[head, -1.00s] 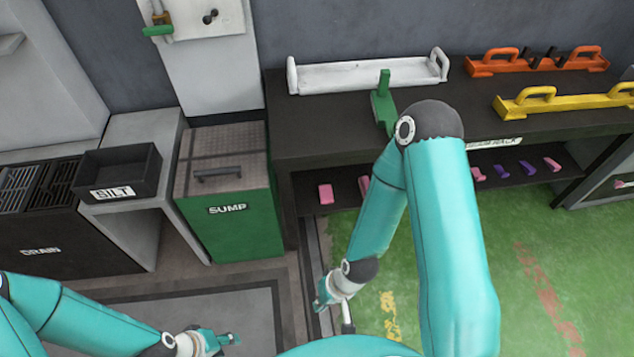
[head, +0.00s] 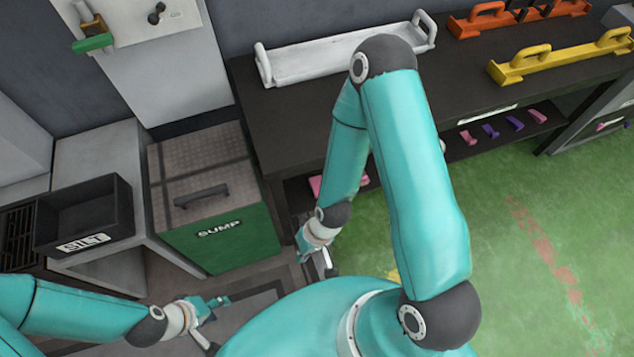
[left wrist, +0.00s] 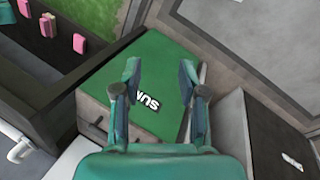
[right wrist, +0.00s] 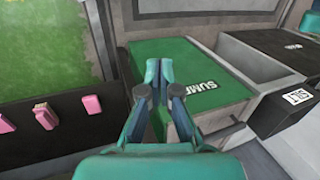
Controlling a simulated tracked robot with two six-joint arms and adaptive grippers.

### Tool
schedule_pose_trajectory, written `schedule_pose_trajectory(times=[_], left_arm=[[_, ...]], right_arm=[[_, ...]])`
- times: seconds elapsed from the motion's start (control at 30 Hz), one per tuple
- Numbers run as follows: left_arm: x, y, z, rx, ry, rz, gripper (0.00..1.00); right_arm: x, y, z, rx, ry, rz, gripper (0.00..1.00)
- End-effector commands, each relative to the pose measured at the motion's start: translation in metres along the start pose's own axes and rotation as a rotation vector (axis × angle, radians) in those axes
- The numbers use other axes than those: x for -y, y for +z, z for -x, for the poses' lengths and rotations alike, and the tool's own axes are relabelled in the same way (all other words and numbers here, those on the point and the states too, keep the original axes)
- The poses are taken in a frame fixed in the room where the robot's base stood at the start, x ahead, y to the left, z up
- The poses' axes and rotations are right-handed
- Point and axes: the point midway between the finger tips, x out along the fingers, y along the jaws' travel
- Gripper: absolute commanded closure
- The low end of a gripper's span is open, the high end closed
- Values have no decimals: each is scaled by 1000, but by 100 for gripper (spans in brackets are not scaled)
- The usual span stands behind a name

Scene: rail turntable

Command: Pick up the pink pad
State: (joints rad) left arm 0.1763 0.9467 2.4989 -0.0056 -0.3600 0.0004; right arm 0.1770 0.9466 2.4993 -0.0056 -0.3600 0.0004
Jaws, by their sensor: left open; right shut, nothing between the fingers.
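Several pink pieces lie on the dark lower shelf. The one nearest the sump cabinet, a flat pink pad (head: 316,184), is partly behind my right arm in the head view. It also shows in the left wrist view (left wrist: 79,43) and the right wrist view (right wrist: 92,105). My right gripper (right wrist: 159,68) is shut and empty; in the head view it hangs low in front of the shelf, below the pad in the picture. My left gripper (left wrist: 159,68) is open and empty, low in front of the sump cabinet and apart from the pads.
The green sump cabinet (head: 235,235) stands left of the dark workbench (head: 262,120). A black silt bin (head: 82,215) is further left. White (head: 335,55), orange (head: 510,18) and yellow (head: 560,58) handled bars lie on the bench. Green floor at right is clear.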

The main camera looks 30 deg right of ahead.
Motion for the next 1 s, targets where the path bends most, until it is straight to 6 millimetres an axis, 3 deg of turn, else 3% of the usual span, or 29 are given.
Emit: schedule_pose_trajectory(times=[0.13,0.27,0.37,0.47,0.7,1.0], left_arm=[[0,0,0,0,0,0,55],[2,0,-6,0,0,0,33],[8,0,-22,0,0,0,17],[18,0,-48,0,0,0,0],[50,-1,-139,0,0,1,0],[92,-2,-254,0,0,0,0]], right_arm=[[0,0,0,0,0,0,100],[-3,-3,-6,-10,0,1,100],[-12,-11,-22,-43,0,3,100],[-23,-26,-49,-106,3,8,100],[-85,-87,-129,-352,39,38,100],[-180,-158,-206,-688,161,81,100]])
